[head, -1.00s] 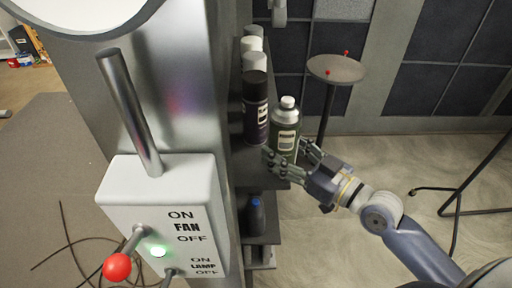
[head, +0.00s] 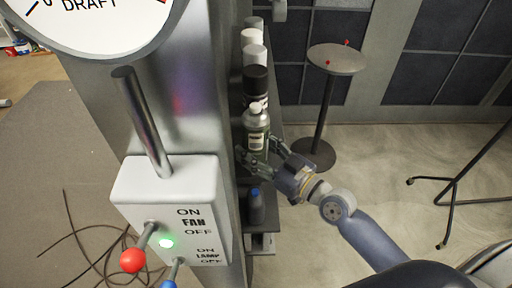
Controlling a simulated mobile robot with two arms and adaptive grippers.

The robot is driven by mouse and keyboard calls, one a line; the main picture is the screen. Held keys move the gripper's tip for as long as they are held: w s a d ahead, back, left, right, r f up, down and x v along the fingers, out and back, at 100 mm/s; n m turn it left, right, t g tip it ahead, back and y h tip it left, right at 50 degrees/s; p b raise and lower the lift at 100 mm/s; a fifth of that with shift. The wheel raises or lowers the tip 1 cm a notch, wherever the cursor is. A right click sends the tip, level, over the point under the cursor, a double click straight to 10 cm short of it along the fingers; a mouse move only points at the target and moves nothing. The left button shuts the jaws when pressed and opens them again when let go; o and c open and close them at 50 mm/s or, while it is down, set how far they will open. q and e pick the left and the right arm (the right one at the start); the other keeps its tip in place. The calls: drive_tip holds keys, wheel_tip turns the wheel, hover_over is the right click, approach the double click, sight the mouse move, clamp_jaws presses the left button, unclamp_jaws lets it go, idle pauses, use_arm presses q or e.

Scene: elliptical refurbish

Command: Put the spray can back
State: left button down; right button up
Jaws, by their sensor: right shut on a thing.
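A green spray can (head: 256,122) with a grey-white cap and a pale label stands upright at the front of the upper shelf (head: 275,118). It is in front of a dark can with a black cap (head: 256,80). My right gripper (head: 262,156) is shut on the lower part of the green can. I cannot tell whether the can's base touches the shelf. My left gripper is not in view.
Several other cans (head: 252,38) line the shelf behind. A dark bottle with a blue cap (head: 256,204) stands on the lower shelf. A grey control box (head: 172,205) with levers is left of the shelf. A round stool (head: 336,60) stands right, with open floor around it.

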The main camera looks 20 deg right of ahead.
drive_tip(key=shift+f, duration=0.15)
drive_tip(key=o, duration=1.2)
drive_tip(key=shift+c, duration=0.2)
